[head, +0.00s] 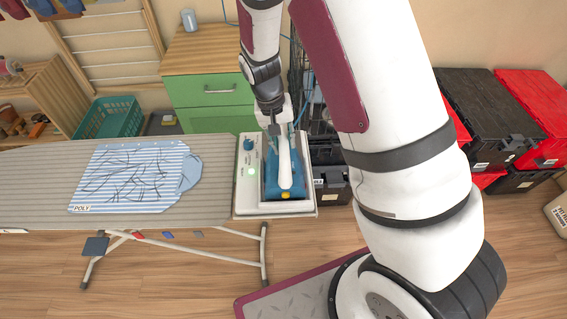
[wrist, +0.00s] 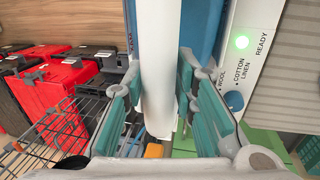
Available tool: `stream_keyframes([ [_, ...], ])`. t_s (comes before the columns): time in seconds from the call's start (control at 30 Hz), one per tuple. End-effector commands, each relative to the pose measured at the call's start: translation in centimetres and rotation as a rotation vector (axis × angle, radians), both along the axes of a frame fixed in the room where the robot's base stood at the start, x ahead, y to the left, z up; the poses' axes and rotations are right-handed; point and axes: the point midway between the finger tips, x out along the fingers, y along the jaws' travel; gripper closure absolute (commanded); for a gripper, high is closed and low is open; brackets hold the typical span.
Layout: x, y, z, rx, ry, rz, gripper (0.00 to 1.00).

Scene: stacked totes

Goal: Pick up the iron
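The iron is blue with a long white handle (head: 285,169) and rests on a white base station (head: 247,200) at the right end of the ironing board. In the wrist view the white handle (wrist: 159,60) runs up the middle, with the blue body (wrist: 198,28) beside it. My gripper (head: 281,138) is over the far part of the handle. Its teal fingers (wrist: 160,68) stand on either side of the handle, with gaps visible beside it lower in the picture. The fingers look open; whether a tip touches the handle is unclear.
The ironing board (head: 30,170) carries a striped blue shirt (head: 130,178) left of the station. A green cabinet (head: 213,105) stands behind. A green light glows on the station.

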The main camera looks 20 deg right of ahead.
Motion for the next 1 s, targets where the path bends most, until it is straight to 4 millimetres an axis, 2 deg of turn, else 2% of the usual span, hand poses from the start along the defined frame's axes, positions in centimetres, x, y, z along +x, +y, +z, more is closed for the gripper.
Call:
stream_keyframes([
  [0.03, 0.0, 0.0, 0.0, 0.0, 0.0, 0.0, 0.93],
  [0.07, 0.0, 0.0, 0.0, 0.0, 0.0, 0.0, 1.0],
  [0.53, 0.1, 0.0, 0.3, 0.0, -0.002, 0.0, 1.0],
  [1.0, 0.1, 0.0, 3.5, 0.001, -0.004, 0.0, 1.0],
])
